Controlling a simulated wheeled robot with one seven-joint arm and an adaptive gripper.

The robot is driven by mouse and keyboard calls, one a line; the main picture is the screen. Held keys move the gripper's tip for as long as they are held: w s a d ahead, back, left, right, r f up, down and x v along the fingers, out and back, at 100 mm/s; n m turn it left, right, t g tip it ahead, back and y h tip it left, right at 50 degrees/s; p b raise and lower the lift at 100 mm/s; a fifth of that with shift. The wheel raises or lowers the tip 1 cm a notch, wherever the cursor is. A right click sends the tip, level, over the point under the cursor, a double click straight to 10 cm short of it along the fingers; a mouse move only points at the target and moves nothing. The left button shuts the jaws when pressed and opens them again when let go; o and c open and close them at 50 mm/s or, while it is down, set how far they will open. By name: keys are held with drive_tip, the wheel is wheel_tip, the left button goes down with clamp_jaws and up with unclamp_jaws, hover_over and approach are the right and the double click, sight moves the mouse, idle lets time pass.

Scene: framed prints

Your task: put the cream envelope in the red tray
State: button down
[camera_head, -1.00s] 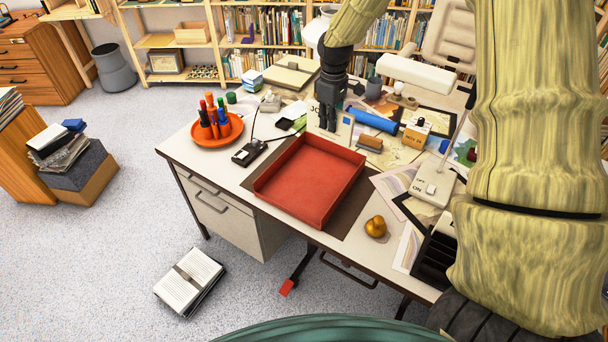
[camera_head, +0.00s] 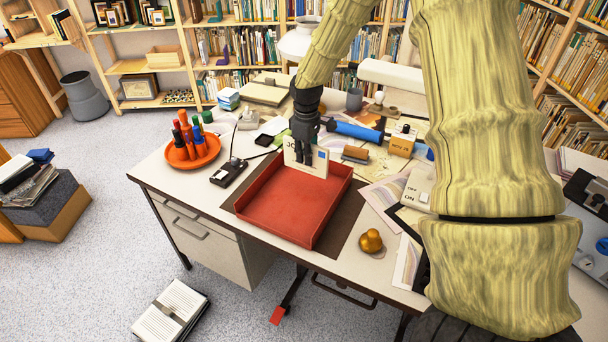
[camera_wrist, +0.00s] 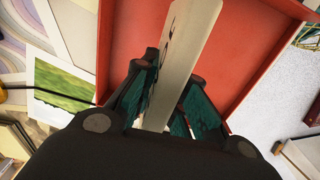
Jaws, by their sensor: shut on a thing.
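In the wrist view the envelope (camera_wrist: 180,65) stands edge-on between my two fingers (camera_wrist: 165,95). The red tray (camera_head: 290,205) lies empty on the desk, with low walls; its floor (camera_wrist: 258,50) shows behind the envelope in the wrist view. I cannot tell whether the envelope's lower edge touches the tray.
An orange dish of markers (camera_head: 194,150) and a black device (camera_head: 229,172) stand left of the tray. A gold pear-shaped object (camera_head: 370,241) is at its right front. A blue roll (camera_head: 356,131) and a brown block (camera_head: 355,154) lie behind it.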

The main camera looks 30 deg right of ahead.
sight(306, 172)
drive_tip(key=shift+f+p, duration=0.4)
drive_tip(key=shift+f, duration=2.55)
drive_tip(key=shift+f, duration=0.15)
drive_tip(key=c, duration=1.5)
unclamp_jaws()
drive_tip(key=shift+o, duration=0.2)
wheel_tip(306, 172, up, 12)
drive_tip(key=shift+a+r+b, duration=0.1)
drive_tip(key=shift+r+b, duration=0.05)
drive_tip(key=shift+b, duration=0.8)
